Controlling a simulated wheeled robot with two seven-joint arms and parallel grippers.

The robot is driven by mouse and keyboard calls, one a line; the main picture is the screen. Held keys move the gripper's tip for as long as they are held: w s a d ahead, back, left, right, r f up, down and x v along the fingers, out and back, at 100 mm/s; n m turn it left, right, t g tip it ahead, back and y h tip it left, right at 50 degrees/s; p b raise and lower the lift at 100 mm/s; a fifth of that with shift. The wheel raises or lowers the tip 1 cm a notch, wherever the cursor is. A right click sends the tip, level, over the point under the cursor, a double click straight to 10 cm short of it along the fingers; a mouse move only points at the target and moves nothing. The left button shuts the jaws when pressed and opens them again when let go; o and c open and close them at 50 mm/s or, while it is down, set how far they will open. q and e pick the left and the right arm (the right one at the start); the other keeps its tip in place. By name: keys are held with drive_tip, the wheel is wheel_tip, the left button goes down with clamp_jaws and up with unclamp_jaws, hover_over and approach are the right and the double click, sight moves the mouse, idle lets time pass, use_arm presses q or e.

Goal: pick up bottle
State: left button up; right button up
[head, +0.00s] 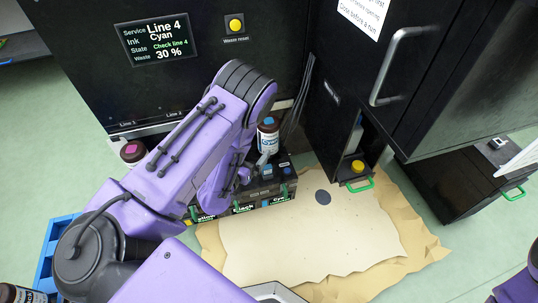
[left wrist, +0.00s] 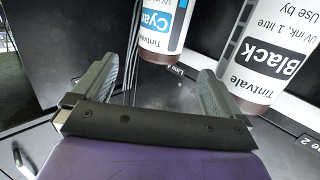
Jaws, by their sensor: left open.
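A cyan-capped ink bottle (head: 268,137) with a white label stands by the dark cabinet, partly hidden by my left arm. In the left wrist view, a bottle labelled Cyan (left wrist: 160,22) with a brown end shows beyond and between the fingertips. A bottle labelled Black (left wrist: 275,50) is beside it, at the right finger. My left gripper (left wrist: 158,68) is open, with nothing visibly clamped. In the head view, the left gripper (head: 256,166) is small and partly hidden, close to the cyan-capped bottle. My right gripper is out of view.
A magenta-capped bottle (head: 132,152) stands left of my arm. Labelled dark holders (head: 266,190) lie below the cabinet. A yellow cap (head: 358,166) shows in an opening at right, above a green handle (head: 360,185). A blue crate (head: 45,262) is lower left.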

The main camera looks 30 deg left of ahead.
sight(264, 133)
use_arm(q)
drive_tip(key=shift+m+t+h, duration=0.3)
drive_tip(key=shift+t, duration=0.3)
drive_tip(key=w, duration=0.2)
drive_tip(key=w+b, duration=0.1)
drive_tip(key=w, duration=0.2)
drive_tip(key=w+a+b, duration=0.1)
drive_tip(key=w, duration=0.1)
drive_tip(key=shift+w+f, duration=0.1)
drive_tip(key=shift+w, duration=0.1)
drive_tip(key=w, duration=0.1)
drive_tip(key=w+b, duration=0.1)
drive_tip(key=w, duration=0.1)
drive_tip(key=w+b, duration=0.1)
drive_tip(key=w, duration=0.1)
drive_tip(key=shift+a+f, duration=0.2)
drive_tip(key=shift+a, duration=0.15)
drive_tip(key=shift+w+r, duration=0.1)
drive_tip(key=shift+w, duration=0.35)
drive_tip(key=c, duration=1.6)
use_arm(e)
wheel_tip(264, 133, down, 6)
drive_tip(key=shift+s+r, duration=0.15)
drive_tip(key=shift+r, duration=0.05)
